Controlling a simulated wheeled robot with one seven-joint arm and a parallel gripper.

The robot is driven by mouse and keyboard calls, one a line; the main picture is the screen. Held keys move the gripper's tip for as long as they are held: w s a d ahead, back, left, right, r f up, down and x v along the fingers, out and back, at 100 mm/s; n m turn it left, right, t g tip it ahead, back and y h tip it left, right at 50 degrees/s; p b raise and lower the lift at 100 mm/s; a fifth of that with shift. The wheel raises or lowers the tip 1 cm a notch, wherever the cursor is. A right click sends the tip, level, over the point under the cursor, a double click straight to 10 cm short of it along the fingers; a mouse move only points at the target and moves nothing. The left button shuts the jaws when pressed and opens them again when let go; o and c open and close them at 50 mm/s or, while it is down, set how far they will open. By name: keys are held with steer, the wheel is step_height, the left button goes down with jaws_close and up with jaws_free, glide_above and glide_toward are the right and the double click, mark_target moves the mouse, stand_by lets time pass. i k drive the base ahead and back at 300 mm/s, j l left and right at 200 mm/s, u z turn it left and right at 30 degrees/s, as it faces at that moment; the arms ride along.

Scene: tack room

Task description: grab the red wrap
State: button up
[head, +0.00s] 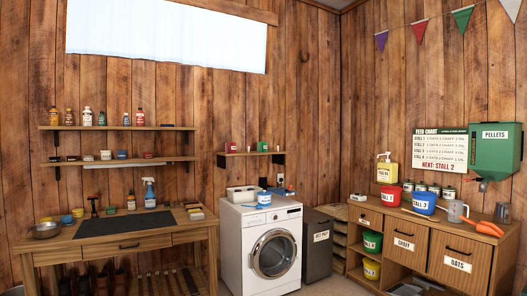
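A small red item (234,147) stands at the left end of the small wall shelf (251,154) above the washing machine. It may be the red wrap, but it is too small to tell for sure. A green item (263,146) stands to its right on the same shelf. My gripper is not in view.
The white washing machine (262,246) stands below the shelf, with a blue-and-white tub (264,198) on top. A wooden workbench (115,237) is at the left. A feed counter (432,234) with red (391,196) and blue (424,203) buckets is at the right.

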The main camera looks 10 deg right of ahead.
mark_target(233, 148)
steer(key=i, duration=4.5)
steer(key=l+z, duration=0.05)
steer(key=l, duration=0.25)
